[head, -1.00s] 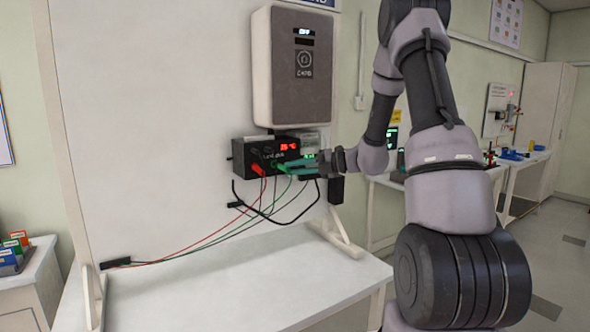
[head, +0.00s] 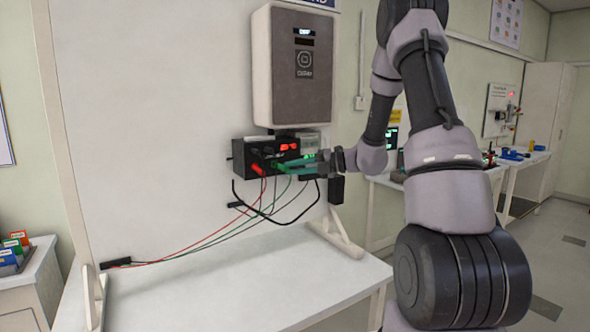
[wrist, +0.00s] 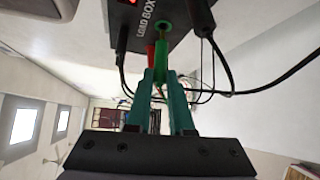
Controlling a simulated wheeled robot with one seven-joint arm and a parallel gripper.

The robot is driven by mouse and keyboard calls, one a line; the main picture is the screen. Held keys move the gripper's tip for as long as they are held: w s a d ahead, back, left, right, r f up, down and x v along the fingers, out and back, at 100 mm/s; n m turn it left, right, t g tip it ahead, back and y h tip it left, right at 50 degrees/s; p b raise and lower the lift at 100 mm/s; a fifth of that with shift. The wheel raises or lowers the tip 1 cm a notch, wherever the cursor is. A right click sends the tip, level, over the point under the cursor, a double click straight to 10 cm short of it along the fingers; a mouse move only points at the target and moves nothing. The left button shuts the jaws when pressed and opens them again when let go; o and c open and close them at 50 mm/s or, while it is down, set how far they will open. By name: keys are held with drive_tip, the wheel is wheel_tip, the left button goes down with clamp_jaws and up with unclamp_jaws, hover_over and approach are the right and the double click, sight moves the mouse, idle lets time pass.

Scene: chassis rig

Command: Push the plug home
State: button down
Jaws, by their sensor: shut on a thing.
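The black load box (head: 266,156) is mounted on the upright white board and also shows at the top of the wrist view (wrist: 178,42). My gripper (wrist: 161,76) is shut on the green plug (wrist: 166,44), with teal fingers on either side of its rear end. The plug's front end meets the load box's face at a green-ringed socket; how deep it sits I cannot tell. In the head view the green plug (head: 277,166) is partly hidden by my gripper (head: 297,163). A red plug (head: 257,169) is in the box beside it.
A grey wall unit (head: 292,66) with a small display hangs above the load box. Red, green and black leads (head: 212,240) droop from the box to the board's lower left. The white bench top (head: 240,280) below is clear.

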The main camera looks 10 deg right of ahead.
drive_tip(key=shift+w+a, duration=0.25)
drive_tip(key=shift+w, duration=0.4)
drive_tip(key=shift+w+a, duration=0.2)
drive_tip(key=shift+w, duration=0.45)
drive_tip(key=c, duration=0.7)
unclamp_jaws()
drive_tip(key=shift+d, duration=0.1)
drive_tip(key=v, duration=1)
drive_tip(key=shift+s+d, duration=0.2)
drive_tip(key=shift+d, duration=0.1)
